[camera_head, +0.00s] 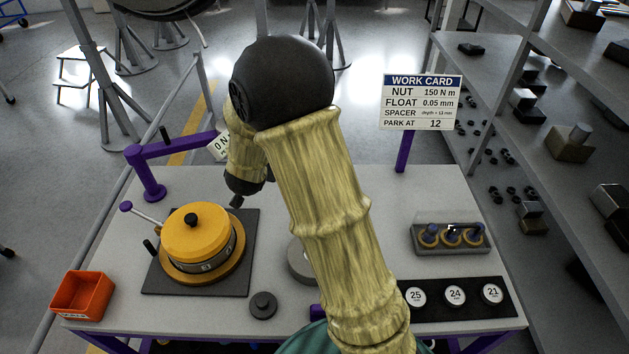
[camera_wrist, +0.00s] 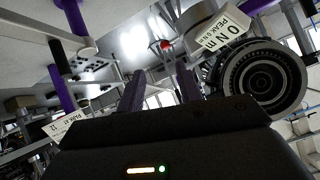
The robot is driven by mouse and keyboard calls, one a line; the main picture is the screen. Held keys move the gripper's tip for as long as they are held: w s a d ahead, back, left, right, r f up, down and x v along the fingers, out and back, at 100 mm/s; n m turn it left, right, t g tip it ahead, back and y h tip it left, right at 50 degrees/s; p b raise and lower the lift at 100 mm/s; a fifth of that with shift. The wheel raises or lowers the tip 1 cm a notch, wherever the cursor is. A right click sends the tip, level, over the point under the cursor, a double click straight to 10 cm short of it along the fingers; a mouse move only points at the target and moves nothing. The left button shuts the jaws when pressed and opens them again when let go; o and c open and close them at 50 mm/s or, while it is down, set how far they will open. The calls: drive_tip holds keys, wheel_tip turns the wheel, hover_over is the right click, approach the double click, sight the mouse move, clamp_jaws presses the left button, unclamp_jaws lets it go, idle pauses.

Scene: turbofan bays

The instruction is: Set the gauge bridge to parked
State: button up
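The gauge bridge (camera_head: 180,147) is a purple arm on a short post at the table's back left. A small white tag, partly hidden by my arm, is at its right end; a tag with similar lettering (camera_wrist: 222,30) shows at the upper right of the wrist view. My gripper (camera_head: 237,201) is above the table, right of the yellow round assembly (camera_head: 197,232) and below the bridge's end. In the wrist view my gripper's two fingers (camera_wrist: 160,95) are apart with nothing visible between them. The work card (camera_head: 422,101) reads "PARK AT 12".
An orange bin (camera_head: 83,294) stands at front left. A dark knobbed piece (camera_head: 263,305) is at the front. A ring holder (camera_head: 451,248) and a black strip (camera_head: 460,309) numbered 25, 24, 21 lie at right. My arm hides the table's middle.

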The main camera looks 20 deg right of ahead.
wheel_tip(320, 180, down, 5)
drive_tip(key=w+d+m+g+h+b, duration=0.1)
drive_tip(key=d+m+h, duration=0.2)
drive_tip(key=m+h, duration=0.35)
drive_tip(key=s+f+m+g+h, duration=0.2)
drive_tip(key=s+f+g+h, duration=0.1)
drive_tip(key=s+g+h, duration=0.3)
drive_tip(key=shift+s+a+f+h+b, duration=0.3)
drive_tip(key=shift+s+a+h+b, duration=0.1)
drive_tip(key=shift+h, duration=0.35)
drive_tip(key=shift+w+d, duration=0.1)
drive_tip(key=shift+d, duration=0.05)
drive_tip(key=d+p, duration=0.1)
drive_tip(key=d, duration=0.2)
drive_tip(key=w+d+p, duration=0.1)
drive_tip(key=d+p, duration=0.1)
drive_tip(key=d, duration=0.2)
drive_tip(key=w+d+p, duration=0.1)
drive_tip(key=d+p, duration=0.1)
drive_tip(key=d, duration=0.1)
drive_tip(key=shift+d+r, duration=0.1)
drive_tip(key=shift+d, duration=0.3)
drive_tip(key=shift+w+d, duration=0.15)
drive_tip(key=shift+d, duration=0.2)
